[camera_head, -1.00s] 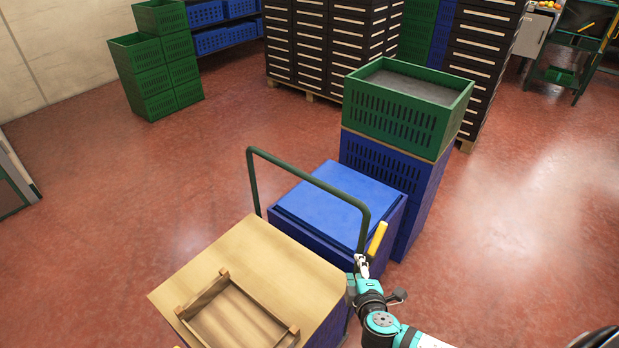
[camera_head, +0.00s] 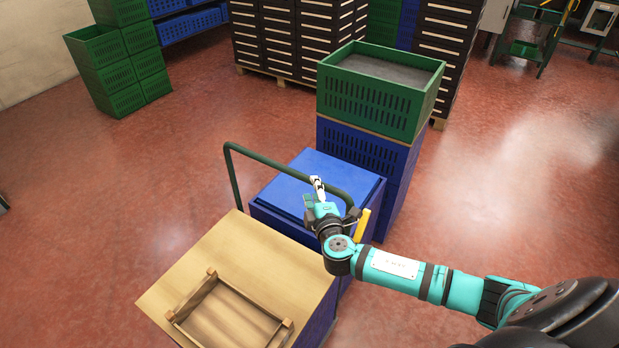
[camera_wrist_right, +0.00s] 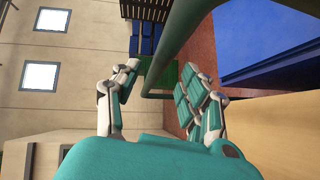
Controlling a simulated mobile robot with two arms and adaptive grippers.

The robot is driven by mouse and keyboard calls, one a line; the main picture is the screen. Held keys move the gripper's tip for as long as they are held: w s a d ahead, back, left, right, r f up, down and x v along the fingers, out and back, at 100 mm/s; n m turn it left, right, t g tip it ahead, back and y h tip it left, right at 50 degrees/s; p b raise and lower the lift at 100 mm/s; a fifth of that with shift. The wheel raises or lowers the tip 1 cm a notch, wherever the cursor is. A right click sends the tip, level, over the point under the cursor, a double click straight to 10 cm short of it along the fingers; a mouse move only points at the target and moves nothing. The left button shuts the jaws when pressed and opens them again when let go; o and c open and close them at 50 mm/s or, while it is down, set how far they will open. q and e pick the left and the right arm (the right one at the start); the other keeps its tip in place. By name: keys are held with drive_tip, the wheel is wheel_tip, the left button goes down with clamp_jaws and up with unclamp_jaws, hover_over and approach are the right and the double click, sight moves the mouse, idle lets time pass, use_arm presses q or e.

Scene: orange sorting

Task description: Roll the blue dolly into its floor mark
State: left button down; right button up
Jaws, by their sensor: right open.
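The blue dolly shows in the head view as a low blue body (camera_head: 325,178) with a dark green push handle (camera_head: 268,161) on its near side. The handle also shows close up in the wrist view (camera_wrist_right: 187,35). My right gripper (camera_head: 318,183) is at the handle's top bar, right of its middle. In the wrist view my right gripper (camera_wrist_right: 157,85) is open, with its fingers apart and the bar running between or just beyond them; contact cannot be told. My left gripper is not in view. No floor mark can be made out.
A wooden-topped cabinet (camera_head: 255,255) with a wooden tray (camera_head: 205,283) stands in front of the dolly. A green crate (camera_head: 370,100) on blue crates stands close behind it. Dark drawer cabinets (camera_head: 300,40) and green crates (camera_head: 110,65) are farther back. Red floor is clear left and right.

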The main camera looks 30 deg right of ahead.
drive_tip(key=x, duration=0.5)
clamp_jaws()
idle(0.5)
